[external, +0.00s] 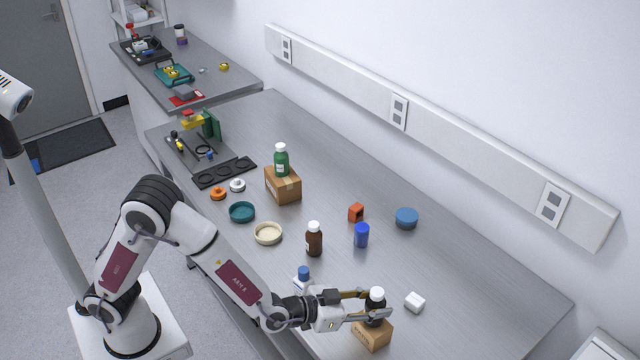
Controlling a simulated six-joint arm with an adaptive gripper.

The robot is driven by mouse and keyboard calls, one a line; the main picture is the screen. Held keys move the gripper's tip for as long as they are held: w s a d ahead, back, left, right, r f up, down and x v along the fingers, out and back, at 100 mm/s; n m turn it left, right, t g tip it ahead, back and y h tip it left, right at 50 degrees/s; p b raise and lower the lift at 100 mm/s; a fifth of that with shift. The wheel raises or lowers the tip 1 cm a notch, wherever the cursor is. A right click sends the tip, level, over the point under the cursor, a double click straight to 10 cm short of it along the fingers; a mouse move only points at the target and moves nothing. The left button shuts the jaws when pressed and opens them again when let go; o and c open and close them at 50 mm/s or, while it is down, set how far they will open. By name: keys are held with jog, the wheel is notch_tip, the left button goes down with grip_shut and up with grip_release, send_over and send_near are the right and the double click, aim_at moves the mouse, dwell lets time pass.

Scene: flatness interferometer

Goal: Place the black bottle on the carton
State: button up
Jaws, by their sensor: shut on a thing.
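The black bottle (376,311) with a white cap stands upright between the fingers of my gripper (374,304), at the lower right of the external view. My gripper is shut on the bottle's body. A small brown carton (374,337) is directly below the bottle. The bottle's base seems at or just above the carton's top; I cannot tell whether they touch. A larger brown carton (284,188) stands further back with a green bottle (281,160) on it.
Dishes (267,233) lie further back. The bench's right end is clear.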

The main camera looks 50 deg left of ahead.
jog(key=shift+f, duration=0.25)
jog(key=o, duration=1.2)
jog(key=shift+r, duration=0.15)
jog(key=shift+s+a+r, duration=0.1)
jog(key=shift+s+r, duration=0.1)
jog(key=shift+s, duration=0.2)
jog(key=v, duration=1.1)
jog(key=shift+a, duration=0.15)
